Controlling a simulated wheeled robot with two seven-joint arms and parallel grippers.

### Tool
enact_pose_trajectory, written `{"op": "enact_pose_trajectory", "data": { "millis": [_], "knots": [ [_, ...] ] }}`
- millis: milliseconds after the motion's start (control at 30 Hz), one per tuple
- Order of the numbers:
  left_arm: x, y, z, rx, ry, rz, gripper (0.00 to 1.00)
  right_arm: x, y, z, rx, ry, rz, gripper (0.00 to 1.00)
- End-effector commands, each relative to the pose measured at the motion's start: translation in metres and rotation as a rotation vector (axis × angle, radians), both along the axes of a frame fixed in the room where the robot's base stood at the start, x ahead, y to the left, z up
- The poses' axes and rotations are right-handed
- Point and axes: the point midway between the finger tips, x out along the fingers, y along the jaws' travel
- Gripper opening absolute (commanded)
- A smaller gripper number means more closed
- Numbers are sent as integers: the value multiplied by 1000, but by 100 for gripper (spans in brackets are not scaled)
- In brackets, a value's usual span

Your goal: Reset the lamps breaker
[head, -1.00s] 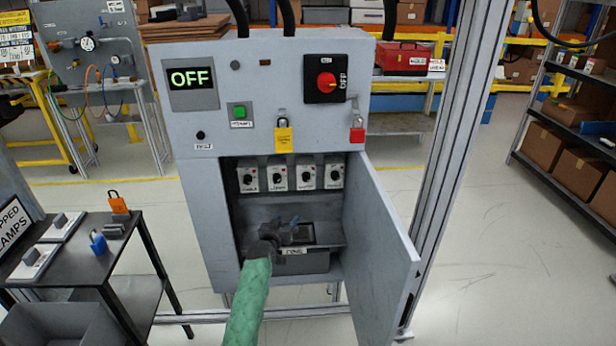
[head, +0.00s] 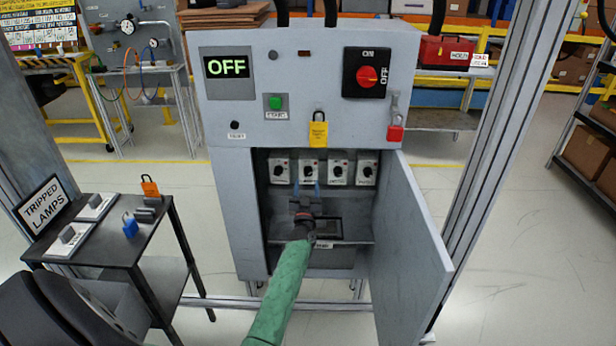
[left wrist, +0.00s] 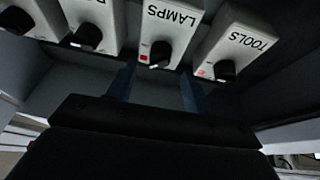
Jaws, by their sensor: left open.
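Several white breakers with black knobs sit in a row inside the open grey cabinet (head: 235,215). The LAMPS breaker (left wrist: 168,30) is centred in the left wrist view, with a small red mark beside its knob. In the head view it appears to be the second from the left (head: 310,168); its label is too small to read there. My left gripper (head: 308,190) is open and empty inside the cabinet, just below the row. In the left wrist view its two fingers (left wrist: 156,92) lie either side of the LAMPS knob, seemingly apart from it. My right gripper is not in view.
The TOOLS breaker (left wrist: 238,45) is beside LAMPS. The cabinet door (head: 410,245) stands open at right. A black side table (head: 115,250) stands left.

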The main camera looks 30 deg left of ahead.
Motion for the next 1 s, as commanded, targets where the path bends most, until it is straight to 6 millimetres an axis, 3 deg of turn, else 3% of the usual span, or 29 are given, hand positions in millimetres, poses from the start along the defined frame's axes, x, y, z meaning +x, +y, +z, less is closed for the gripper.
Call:
{"op": "enact_pose_trajectory", "data": {
  "millis": [300, 667, 900, 1000],
  "knots": [
    [31, 17, 15, 0, 0, -1, 51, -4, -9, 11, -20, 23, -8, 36],
    [35, 19, 17, 0, 0, -1, 51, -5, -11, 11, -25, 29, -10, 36],
    [35, 19, 16, -1, 1, -1, 8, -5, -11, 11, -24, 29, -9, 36],
    [35, 19, 16, -1, 1, -1, 6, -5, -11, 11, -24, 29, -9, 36]
  ]
}}
